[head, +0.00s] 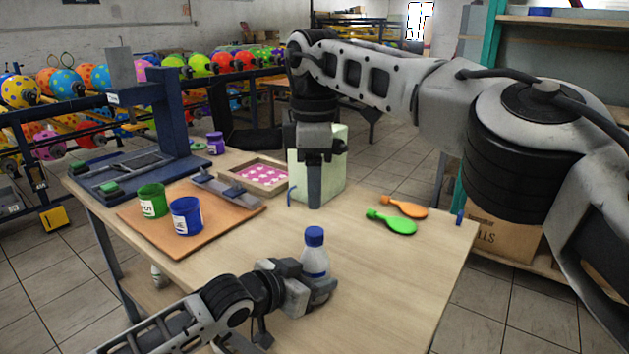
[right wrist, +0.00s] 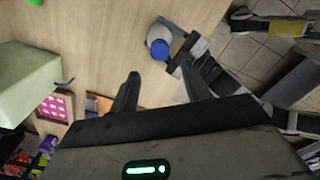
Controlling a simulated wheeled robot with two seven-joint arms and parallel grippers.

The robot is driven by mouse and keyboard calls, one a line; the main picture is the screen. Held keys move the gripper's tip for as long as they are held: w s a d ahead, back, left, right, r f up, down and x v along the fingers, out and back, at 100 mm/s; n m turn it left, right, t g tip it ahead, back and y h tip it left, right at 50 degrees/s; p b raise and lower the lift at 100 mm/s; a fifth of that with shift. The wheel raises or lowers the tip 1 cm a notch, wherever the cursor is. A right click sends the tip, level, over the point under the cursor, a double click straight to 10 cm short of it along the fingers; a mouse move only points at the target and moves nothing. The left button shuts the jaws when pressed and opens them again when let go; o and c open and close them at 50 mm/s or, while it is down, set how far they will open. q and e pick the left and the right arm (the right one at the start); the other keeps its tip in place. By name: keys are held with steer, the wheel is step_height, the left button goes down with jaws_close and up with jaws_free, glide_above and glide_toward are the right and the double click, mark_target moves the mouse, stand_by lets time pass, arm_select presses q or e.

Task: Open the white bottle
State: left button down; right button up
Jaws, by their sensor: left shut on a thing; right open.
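The white bottle (head: 314,258) stands upright near the front of the table, with its blue cap (head: 314,236) on. My left gripper (head: 318,288) is shut on the bottle's lower body from the left. In the right wrist view the blue cap (right wrist: 160,49) shows from above, with the left gripper (right wrist: 183,48) at the bottle. My right gripper (head: 314,190) is open and empty, pointing down above the table, farther back than the bottle. Its two fingers show apart in the right wrist view (right wrist: 190,95), not touching the cap.
A pale green box (head: 333,172) stands behind my right gripper. Green (head: 152,200) and blue (head: 186,215) paint cups stand on a brown board (head: 222,222) at left. The table (head: 400,270) right of the bottle is clear.

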mark_target(315, 231)
steer(key=m, duration=0.2)
steer(key=shift+f+m, duration=0.1)
steer(key=shift+m, duration=0.2)
steer(key=shift+f, duration=3.9)
